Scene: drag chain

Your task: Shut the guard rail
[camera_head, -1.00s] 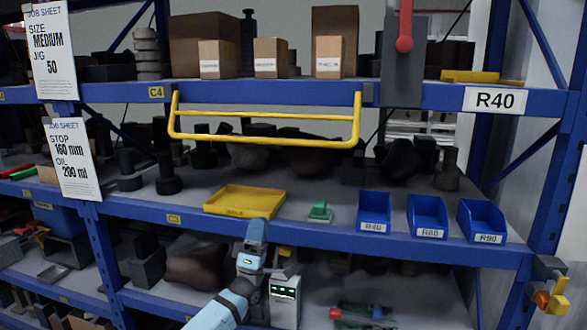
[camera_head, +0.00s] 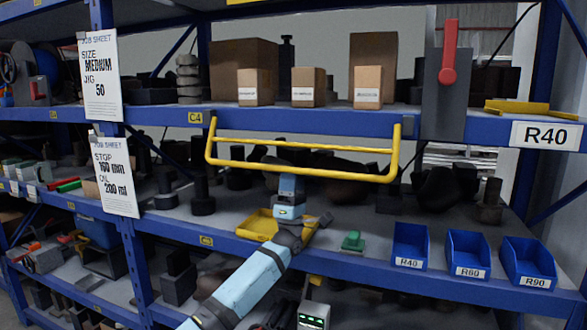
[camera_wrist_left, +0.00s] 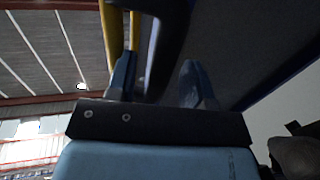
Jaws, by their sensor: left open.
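The guard rail (camera_head: 330,175) is a yellow two-bar frame on the front of the upper blue shelf beam, below the boxes. Its ends meet the beam at left and right, and its lower bar hangs out over the middle shelf. My left gripper (camera_head: 288,180) is just below this lower bar, left of its middle, pointing up. In the left wrist view its two fingers (camera_wrist_left: 160,82) stand apart with nothing held between them. The yellow rail (camera_wrist_left: 112,30) shows there beside the left finger; I cannot tell whether they touch. My right gripper is not in view.
A yellow tray (camera_head: 258,222) lies on the middle shelf behind my left arm. A green-topped block (camera_head: 352,242) and blue bins (camera_head: 410,245) stand to its right. Cardboard boxes (camera_head: 308,88) stand above the rail. A red lever (camera_head: 448,55) is at upper right.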

